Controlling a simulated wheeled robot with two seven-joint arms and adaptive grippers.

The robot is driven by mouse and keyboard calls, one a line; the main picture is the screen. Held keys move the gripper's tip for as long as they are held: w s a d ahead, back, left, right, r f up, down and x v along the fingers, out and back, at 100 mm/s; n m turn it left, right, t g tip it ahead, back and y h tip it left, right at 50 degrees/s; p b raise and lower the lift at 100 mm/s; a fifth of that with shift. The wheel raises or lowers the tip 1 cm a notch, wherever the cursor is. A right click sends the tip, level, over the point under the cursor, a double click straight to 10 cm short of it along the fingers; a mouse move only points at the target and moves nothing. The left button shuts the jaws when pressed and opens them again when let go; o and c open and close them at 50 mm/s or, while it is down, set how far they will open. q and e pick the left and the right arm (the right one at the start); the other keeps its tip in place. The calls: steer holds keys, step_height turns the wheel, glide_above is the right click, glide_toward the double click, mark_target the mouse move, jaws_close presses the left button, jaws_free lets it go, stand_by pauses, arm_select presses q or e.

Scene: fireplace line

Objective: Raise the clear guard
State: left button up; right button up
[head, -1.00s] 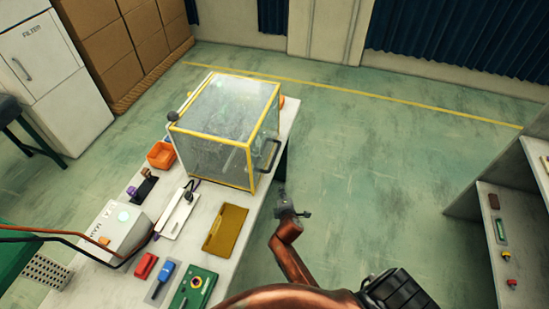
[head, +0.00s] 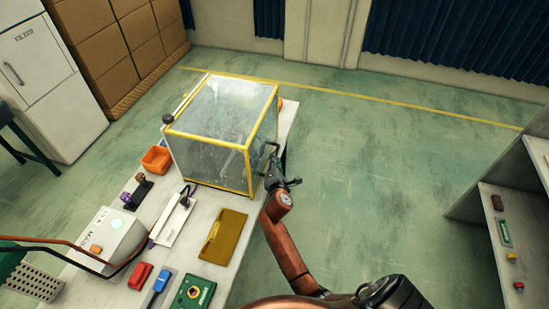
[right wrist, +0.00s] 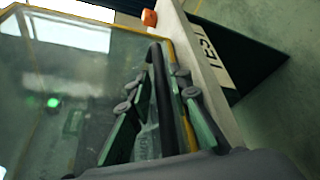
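The clear guard (head: 215,115) is a transparent box with yellow edges. It stands closed over the far end of the white bench, and its panels look hazy. A dark handle (head: 266,152) is on its right face; in the right wrist view the handle is a black bar (right wrist: 162,95). My right gripper (head: 275,172) is at this handle. In the right wrist view its green-padded fingers (right wrist: 160,122) are apart, one on each side of the bar, with gaps visible. My left gripper is out of view.
The bench (head: 205,290) holds an orange bin (head: 156,159), a mustard-coloured plate (head: 223,237), a white device with cables (head: 108,235) and several small tools in front of the guard. A shelf unit (head: 490,225) stands at the right. The floor between is clear.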

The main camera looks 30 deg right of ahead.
steer(key=shift+x, duration=1.3)
steer(key=shift+c, duration=0.5)
jaws_close()
